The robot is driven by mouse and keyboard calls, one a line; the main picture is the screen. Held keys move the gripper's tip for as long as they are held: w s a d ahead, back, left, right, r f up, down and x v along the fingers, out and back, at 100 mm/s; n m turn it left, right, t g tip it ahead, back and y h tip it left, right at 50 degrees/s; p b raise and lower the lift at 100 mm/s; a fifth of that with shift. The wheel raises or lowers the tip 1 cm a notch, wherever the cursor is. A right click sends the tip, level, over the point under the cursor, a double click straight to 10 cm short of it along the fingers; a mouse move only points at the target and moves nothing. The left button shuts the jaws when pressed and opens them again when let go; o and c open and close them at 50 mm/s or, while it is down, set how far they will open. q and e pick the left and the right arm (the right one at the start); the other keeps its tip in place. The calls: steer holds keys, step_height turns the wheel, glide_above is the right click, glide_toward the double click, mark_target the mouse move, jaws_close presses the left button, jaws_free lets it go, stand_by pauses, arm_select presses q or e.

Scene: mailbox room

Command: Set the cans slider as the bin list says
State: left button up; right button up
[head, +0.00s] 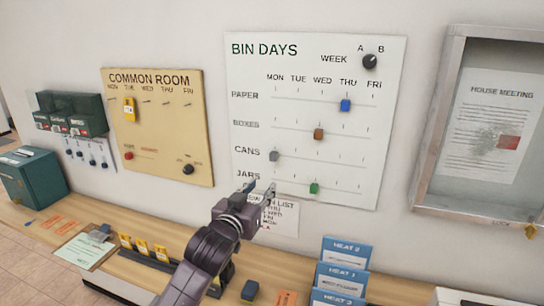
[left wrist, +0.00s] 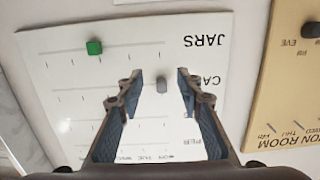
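The white BIN DAYS board (head: 250,110) hangs on the wall. Its grey cans slider (head: 274,156) stands at the left end of the CANS row, under MON. My left gripper (head: 260,190) is open and appears just below that slider in the head view. In the left wrist view, upside down, the grey slider (left wrist: 162,85) shows between the open fingers (left wrist: 159,76); I cannot tell whether it is touched. The bin list (head: 287,222) is pinned below the board, partly hidden by my gripper; THU and WED are readable, the cans line is not clear. My right gripper is out of view.
Other sliders are blue (head: 345,105) on PAPER, brown (head: 319,134) on BOXES and green (head: 314,188) on JARS. A week dial (head: 370,61) is at top right. The COMMON ROOM board (head: 155,130) is left; a counter with blue booklets (head: 344,254) is below.

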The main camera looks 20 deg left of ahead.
arm_select(q)
steer(key=t, duration=0.1)
glide_toward(272, 155)
steer(key=w, duration=0.1)
steer(key=w+p, duration=0.3)
steer(key=w, duration=0.4)
steer(key=shift+w+d+f, duration=0.1)
steer(key=shift+w, duration=0.25)
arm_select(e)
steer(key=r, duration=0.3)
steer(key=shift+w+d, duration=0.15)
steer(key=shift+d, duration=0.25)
arm_select(q)
steer(key=shift+c, duration=0.6)
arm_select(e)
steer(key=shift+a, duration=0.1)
arm_select(q)
jaws_close()
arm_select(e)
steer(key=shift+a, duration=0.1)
